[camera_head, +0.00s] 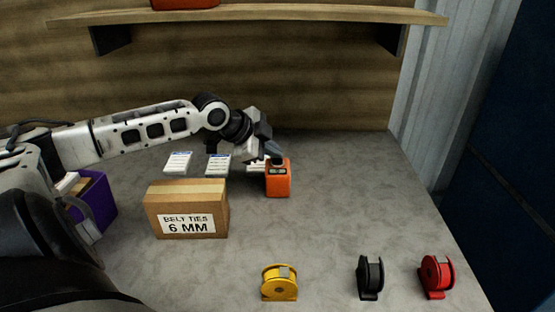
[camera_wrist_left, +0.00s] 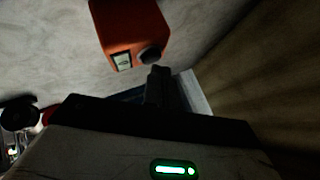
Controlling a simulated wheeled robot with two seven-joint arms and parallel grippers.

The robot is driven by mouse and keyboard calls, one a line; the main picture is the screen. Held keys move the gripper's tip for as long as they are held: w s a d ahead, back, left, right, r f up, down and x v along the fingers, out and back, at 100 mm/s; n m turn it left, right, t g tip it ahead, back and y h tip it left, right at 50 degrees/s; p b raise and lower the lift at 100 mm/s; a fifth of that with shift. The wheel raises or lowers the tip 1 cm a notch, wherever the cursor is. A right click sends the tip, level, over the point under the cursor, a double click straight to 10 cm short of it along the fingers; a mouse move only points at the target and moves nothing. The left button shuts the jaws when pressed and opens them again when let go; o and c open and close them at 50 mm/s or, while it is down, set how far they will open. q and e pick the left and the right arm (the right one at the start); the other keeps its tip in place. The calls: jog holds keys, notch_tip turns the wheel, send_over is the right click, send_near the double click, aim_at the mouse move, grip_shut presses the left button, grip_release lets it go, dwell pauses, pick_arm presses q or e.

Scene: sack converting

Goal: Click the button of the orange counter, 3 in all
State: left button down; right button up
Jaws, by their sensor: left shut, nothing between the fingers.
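The orange counter (camera_head: 278,181) stands upright on the grey table, right of the cardboard box. In the left wrist view the orange counter (camera_wrist_left: 128,28) shows a small display window and a dark round button (camera_wrist_left: 149,54). My left gripper (camera_head: 275,158) is shut and empty, with its fingertips at the top rear of the counter. In the left wrist view the fingertips of my left gripper (camera_wrist_left: 158,75) are close to the button; I cannot tell whether they touch it. The number on the display is too small to read. My right gripper is not in view.
A cardboard box (camera_head: 187,209) labelled "BELT TIES 6 MM" stands left of the counter. A purple bin (camera_head: 97,203) is farther left. White cards (camera_head: 178,162) lie behind. Yellow (camera_head: 279,283), black (camera_head: 370,277) and red (camera_head: 437,275) reels stand in front. The table's right side is clear.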

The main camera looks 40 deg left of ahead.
aim_at(273, 161)
pick_arm(q)
jog(key=shift+f, duration=0.65)
dwell(0.6)
jog(key=shift+r, duration=0.1)
jog(key=shift+r+p, duration=0.9)
jog(key=shift+p, duration=0.5)
notch_tip(273, 161, up, 5)
jog(key=p, duration=0.6)
jog(key=shift+r, duration=0.1)
jog(key=shift+w, duration=0.1)
dwell(1.6)
